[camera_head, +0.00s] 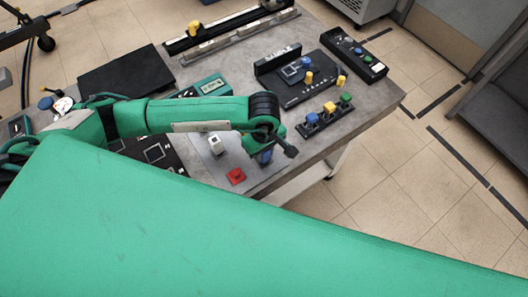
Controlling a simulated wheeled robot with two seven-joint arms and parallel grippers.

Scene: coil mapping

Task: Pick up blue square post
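A blue block (264,157), likely the blue square post, stands on the light grey plate (213,166) on the table. My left gripper (268,149) is right over it and hides its top. I cannot tell whether the fingers touch it or how far apart they are. A white post (215,144) and a red square block (236,176) are on the same plate, to the left of the gripper. My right gripper is not in view.
A black strip (326,116) with blue, yellow and green pieces lies right of the gripper, near the table (372,104) edge. Behind it are a black board (301,79) and a black box (354,52). My green body part fills the foreground.

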